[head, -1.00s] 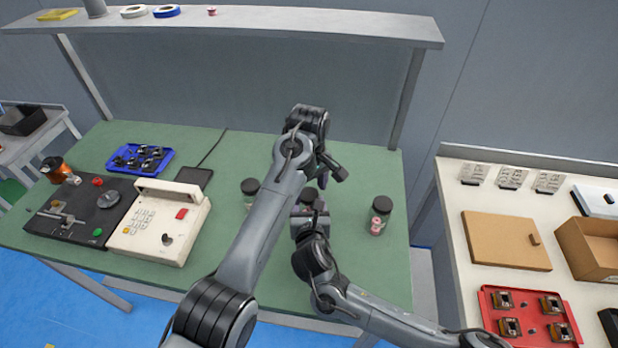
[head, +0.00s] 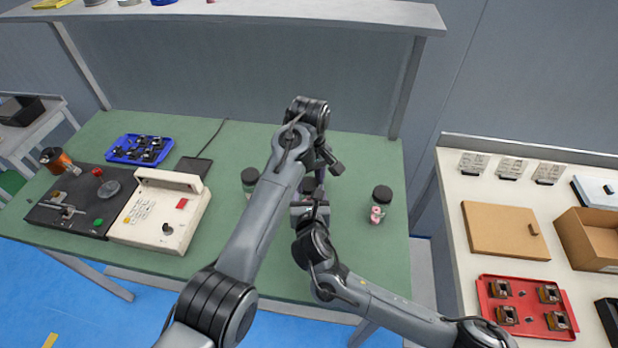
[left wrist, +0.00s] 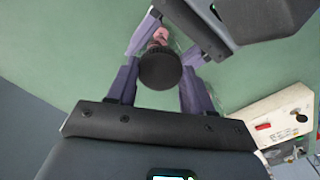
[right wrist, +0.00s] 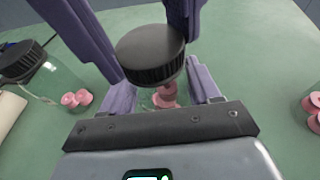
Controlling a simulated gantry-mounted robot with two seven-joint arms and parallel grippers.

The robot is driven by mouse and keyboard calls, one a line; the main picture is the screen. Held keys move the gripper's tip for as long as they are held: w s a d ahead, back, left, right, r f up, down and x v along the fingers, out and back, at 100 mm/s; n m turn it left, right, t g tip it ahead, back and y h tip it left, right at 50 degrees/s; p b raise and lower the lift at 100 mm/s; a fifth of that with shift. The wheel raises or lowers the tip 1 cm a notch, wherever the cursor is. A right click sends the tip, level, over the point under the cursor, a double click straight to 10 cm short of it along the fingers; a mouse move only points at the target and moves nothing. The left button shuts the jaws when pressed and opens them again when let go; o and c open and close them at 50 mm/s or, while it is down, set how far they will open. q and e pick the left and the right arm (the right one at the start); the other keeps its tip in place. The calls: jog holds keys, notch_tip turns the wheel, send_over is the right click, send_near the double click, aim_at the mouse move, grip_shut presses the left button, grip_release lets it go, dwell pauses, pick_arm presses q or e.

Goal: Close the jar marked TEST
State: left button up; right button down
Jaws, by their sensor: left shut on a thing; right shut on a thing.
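A clear jar with pink spools (right wrist: 165,97) stands between the fingers of my right gripper (right wrist: 163,88), which is shut on its body. A black ribbed lid (right wrist: 152,52) is at the jar's mouth, looking slightly tilted; whether it is seated cannot be told. My left gripper (left wrist: 160,78) comes from above and is shut on the lid, which also shows in the left wrist view (left wrist: 160,69). In the head view my arms mostly hide this jar. No TEST marking is readable in any view.
Two other black-lidded jars stand on the green table, one to the left (head: 249,178), partly behind my left arm, and one to the right (head: 381,204). A winder (head: 160,212) and a blue tray (head: 140,149) are further left. A side bench (head: 455,225) is at right.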

pick_arm(q)
jog(key=m, duration=0.4)
jog(key=o, duration=1.2)
jog(key=shift+o, duration=0.2)
jog(key=shift+r, duration=3.75)
pick_arm(e)
jog(key=shift+c, duration=0.8)
grip_release()
